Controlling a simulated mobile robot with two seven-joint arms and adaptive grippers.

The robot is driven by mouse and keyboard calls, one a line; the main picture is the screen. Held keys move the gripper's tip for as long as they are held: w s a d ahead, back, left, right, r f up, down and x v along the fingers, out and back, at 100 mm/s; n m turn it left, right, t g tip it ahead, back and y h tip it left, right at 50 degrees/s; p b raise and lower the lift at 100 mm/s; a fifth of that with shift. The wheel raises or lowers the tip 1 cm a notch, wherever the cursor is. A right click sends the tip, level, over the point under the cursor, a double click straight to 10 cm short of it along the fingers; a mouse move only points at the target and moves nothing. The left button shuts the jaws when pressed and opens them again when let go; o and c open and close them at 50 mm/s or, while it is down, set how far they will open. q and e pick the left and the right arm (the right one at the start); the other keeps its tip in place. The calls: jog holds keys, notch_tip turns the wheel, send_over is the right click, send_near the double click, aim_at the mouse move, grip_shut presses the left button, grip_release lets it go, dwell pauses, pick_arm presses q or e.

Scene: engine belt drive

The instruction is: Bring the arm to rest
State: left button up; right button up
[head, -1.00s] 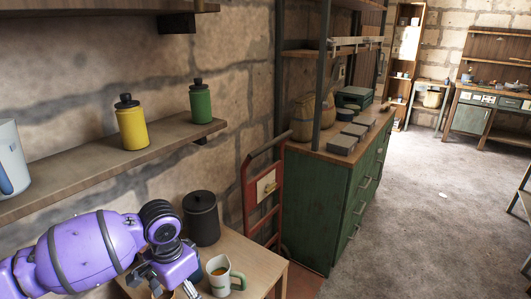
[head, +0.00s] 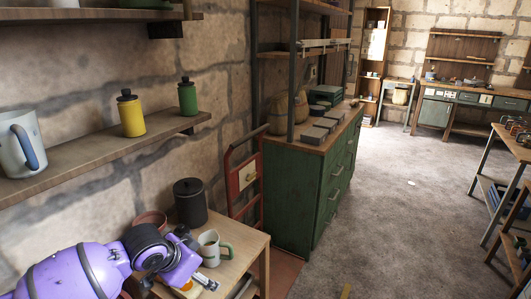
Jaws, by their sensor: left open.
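My purple left arm comes in from the lower left, low in the head view. Its gripper (head: 204,284) is open over the near part of the small wooden table (head: 244,246). A pale mug with a green handle (head: 209,246) stands just beyond the gripper, with dark liquid in it. A small orange thing lies partly hidden under the gripper. I cannot tell whether the fingers touch it. I see nothing held. My right gripper is not in view.
A dark lidded canister (head: 190,203) and a reddish-brown pot (head: 150,222) stand at the table's back. The wall shelf (head: 90,160) holds a yellow canister (head: 131,115), a green canister (head: 187,97) and a large mug (head: 20,145). A red hand truck (head: 242,180) stands beside a green cabinet (head: 300,200).

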pick_arm(q)
jog(key=s+d+f+t+h+p, duration=0.1)
jog(key=s+d+f+t+h, duration=0.25)
jog(key=s+d+f, duration=0.3)
jog(key=s+a+f+n+y, duration=0.2)
jog(key=s+a+f, duration=0.1)
jog(key=s, duration=0.7)
jog(key=s+a+f+n+y+p, duration=0.1)
jog(key=s+f, duration=0.4)
jog(key=s, duration=0.5)
jog(key=s+a+f+n+y+p, duration=0.1)
jog(key=s+a+f+n, duration=0.3)
jog(key=s, duration=0.5)
jog(key=shift+s+a+f+n+y, duration=0.3)
jog(key=shift+s+f+y, duration=0.1)
jog(key=shift+y, duration=0.45)
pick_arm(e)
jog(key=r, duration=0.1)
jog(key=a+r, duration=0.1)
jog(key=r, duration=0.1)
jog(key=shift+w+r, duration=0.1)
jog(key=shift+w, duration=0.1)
